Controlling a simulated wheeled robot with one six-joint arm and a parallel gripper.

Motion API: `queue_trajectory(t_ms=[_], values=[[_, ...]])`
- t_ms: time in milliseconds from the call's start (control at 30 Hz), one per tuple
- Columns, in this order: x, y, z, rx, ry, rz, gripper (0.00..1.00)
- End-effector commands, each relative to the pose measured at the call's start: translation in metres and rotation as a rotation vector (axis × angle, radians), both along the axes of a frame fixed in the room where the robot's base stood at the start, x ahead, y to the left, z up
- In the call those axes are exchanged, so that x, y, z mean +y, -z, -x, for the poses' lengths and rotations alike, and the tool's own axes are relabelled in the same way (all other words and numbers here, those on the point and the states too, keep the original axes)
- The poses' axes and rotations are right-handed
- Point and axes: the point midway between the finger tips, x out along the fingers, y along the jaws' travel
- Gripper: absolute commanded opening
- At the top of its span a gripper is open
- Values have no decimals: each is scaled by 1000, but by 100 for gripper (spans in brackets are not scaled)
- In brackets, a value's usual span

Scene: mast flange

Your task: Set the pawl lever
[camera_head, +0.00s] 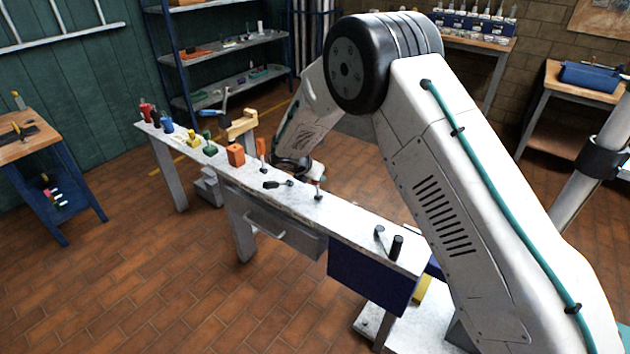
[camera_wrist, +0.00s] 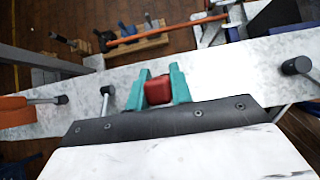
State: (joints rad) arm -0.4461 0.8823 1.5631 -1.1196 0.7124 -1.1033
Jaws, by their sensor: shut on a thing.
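In the wrist view, my gripper (camera_wrist: 160,90) has its two teal fingers closed on a red grip (camera_wrist: 158,91) above the pale bench top. What lies beneath the grip is hidden in that view. In the head view, a small red-topped lever (camera_head: 318,186) stands on the narrow bench, close to my wrist; it appears to be the same red grip. My fingers cannot be made out clearly there. No label shows which part is the pawl lever.
The bench (camera_head: 350,225) also carries a black lever (camera_head: 275,184), an orange-handled lever (camera_head: 261,148), an orange block (camera_head: 236,155) and a black knob (camera_head: 396,246). In the wrist view, a black-ended rod (camera_wrist: 106,97) stands just left of my fingers.

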Motion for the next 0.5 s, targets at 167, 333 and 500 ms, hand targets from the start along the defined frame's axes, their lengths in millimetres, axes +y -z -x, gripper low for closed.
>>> queue_trajectory(t_ms=[167, 333, 500], values=[[-9, -3, -10, 71, 3, -67, 0], [-13, -3, -16, 118, 2, -104, 0], [-16, -3, -18, 140, 1, -121, 0]])
